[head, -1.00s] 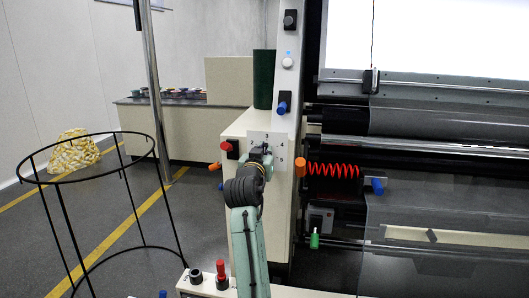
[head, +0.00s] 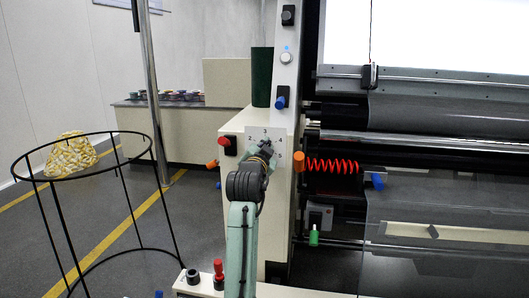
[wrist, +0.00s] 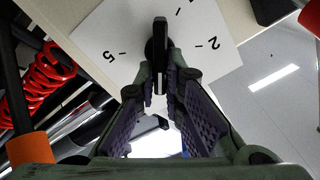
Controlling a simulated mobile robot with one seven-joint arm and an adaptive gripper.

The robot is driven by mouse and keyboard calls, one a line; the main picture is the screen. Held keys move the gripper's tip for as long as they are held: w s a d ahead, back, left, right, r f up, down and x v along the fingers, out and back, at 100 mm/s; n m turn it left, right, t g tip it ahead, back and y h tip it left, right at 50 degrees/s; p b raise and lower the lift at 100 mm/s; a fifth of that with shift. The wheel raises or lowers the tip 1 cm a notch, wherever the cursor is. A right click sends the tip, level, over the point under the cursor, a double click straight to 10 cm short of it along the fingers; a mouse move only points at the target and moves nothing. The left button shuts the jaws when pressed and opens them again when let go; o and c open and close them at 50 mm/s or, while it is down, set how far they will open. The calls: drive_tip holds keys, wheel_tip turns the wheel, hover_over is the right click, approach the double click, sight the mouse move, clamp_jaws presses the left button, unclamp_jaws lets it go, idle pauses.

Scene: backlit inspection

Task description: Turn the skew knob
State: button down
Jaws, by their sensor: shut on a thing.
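The skew knob (wrist: 158,48) is a black bar-shaped knob with a pale line along it, on a white dial plate (wrist: 103,28). In the wrist view it sits between the fingertips of my gripper (wrist: 161,78), which is shut on it. In the head view my gripper (head: 263,151) is at the dial plate (head: 255,131) on the cream cabinet's front and mostly covers the knob.
A red button (head: 228,143) and orange knobs (head: 299,165) flank the plate. A red coil (head: 331,166) and rollers lie to the right. A black wire ring stand (head: 85,155) stands on the left floor. A control box with a red-topped switch (head: 218,271) is below.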

drive_tip(key=shift+d+f+m+b, duration=0.1)
drive_tip(key=shift+f+m+b, duration=0.5)
drive_tip(key=shift+m, duration=2.15)
drive_tip(key=shift+d+f+m+b, duration=0.15)
drive_tip(key=shift+m+b, duration=0.95)
drive_tip(key=shift+m, duration=1.7)
drive_tip(key=shift+f+m+b, duration=0.35)
drive_tip(key=shift+m+b, duration=0.5)
drive_tip(key=shift+m, duration=1.9)
drive_tip(key=c, duration=1.7)
unclamp_jaws()
drive_tip(key=shift+s, duration=0.1)
drive_tip(key=s+a, duration=0.2)
drive_tip(key=s, duration=0.9)
drive_tip(key=shift+s+a, duration=0.2)
drive_tip(key=shift+s, duration=0.2)
